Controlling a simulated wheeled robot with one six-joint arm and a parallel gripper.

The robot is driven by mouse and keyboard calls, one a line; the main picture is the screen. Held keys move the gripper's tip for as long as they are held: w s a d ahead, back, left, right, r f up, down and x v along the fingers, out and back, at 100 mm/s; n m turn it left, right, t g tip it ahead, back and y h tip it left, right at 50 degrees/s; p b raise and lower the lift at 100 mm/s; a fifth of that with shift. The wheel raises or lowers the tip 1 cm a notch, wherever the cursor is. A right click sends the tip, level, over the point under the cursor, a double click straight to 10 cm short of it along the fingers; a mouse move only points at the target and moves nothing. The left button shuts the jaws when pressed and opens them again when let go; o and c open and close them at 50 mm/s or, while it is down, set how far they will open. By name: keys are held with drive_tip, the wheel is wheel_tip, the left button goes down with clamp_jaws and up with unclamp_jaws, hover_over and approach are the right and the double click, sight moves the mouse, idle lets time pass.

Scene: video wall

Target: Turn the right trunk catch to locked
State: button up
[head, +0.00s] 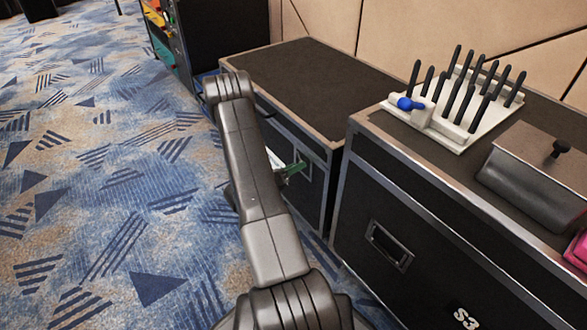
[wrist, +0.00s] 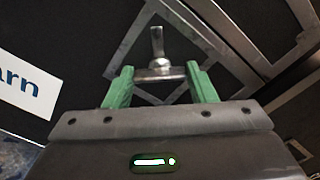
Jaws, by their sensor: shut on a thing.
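The trunk catch (wrist: 157,45) is a small silver metal piece on the dark trunk face in the wrist view. It has a narrow stem pointing up in the picture and a wider crosspiece at its base. My gripper (wrist: 160,71) has a green finger on each side of that crosspiece and is shut on it. In the head view my gripper (head: 292,168) is at the front face of the trunk (head: 315,75), and my arm hides part of that face. The catch cannot be made out there.
A second black trunk (head: 345,215) with a recessed handle (head: 389,245) stands close on the right. On it are a white rack (head: 460,138) with several black sticks and a grey box (head: 535,180). Patterned carpet (head: 100,200) is open on the left. A white label (wrist: 25,85) shows in the wrist view.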

drive_tip(key=shift+m+b, duration=2.2)
drive_tip(key=shift+m, duration=2)
drive_tip(key=o, duration=1)
drive_tip(key=p+v, duration=0.3)
drive_tip(key=v, duration=1.1)
drive_tip(key=shift+p, duration=0.4)
drive_tip(key=shift+d, duration=0.1)
